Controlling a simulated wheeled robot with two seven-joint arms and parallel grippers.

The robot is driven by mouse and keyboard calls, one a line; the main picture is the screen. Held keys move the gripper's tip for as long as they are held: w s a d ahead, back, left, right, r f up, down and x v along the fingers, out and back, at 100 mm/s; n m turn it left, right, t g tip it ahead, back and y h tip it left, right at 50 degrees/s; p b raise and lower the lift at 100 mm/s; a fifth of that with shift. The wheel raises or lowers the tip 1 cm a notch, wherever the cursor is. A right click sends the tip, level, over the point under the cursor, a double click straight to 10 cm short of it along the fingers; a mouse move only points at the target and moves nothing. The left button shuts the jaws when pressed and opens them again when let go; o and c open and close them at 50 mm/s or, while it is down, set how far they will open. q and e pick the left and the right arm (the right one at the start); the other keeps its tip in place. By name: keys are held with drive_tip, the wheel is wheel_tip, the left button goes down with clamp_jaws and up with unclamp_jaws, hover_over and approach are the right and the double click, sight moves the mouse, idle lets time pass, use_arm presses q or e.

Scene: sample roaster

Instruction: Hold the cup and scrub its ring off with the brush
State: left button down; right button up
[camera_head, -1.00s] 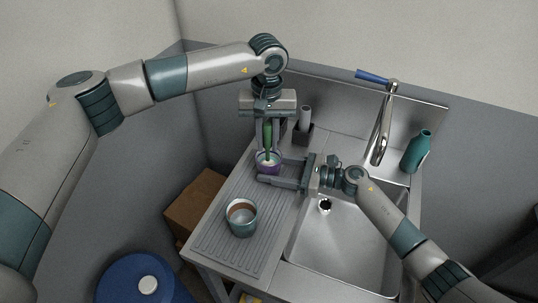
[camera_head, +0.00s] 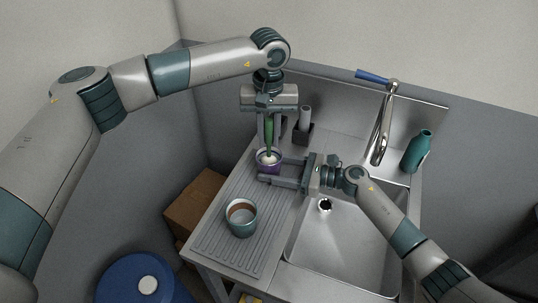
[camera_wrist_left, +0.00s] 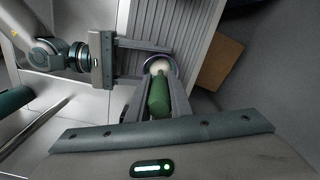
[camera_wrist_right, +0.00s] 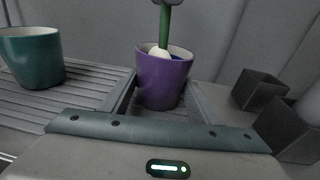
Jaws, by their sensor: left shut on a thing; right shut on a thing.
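A purple cup (camera_wrist_right: 163,82) stands upright between the fingers of my right gripper (camera_head: 281,172), which is shut on it over the drainboard. My left gripper (camera_head: 268,138) is above the cup, pointing down, shut on a brush with a green handle (camera_wrist_left: 158,97). The brush's pale head (camera_wrist_right: 160,50) is down inside the cup's mouth. The cup and brush head also show in the left wrist view, the cup's rim (camera_wrist_left: 174,67) around the head. A ring on the cup's inside cannot be made out. A teal cup (camera_head: 241,218) stands at the drainboard's front, apart from both grippers.
The ribbed drainboard (camera_head: 215,233) lies left of the steel sink basin (camera_head: 345,250). A faucet (camera_head: 382,130) with a blue lever and a teal bottle (camera_head: 416,151) stand at the back right. A dark holder (camera_head: 303,134) stands behind the purple cup.

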sight(269, 118)
use_arm(q)
drive_tip(key=shift+r, duration=3.15)
drive_tip(key=shift+r, duration=0.1)
drive_tip(key=shift+r, duration=1.9)
use_arm(e)
drive_tip(key=o, duration=1.3)
drive_tip(key=shift+o, duration=0.2)
drive_tip(key=v, duration=1.2)
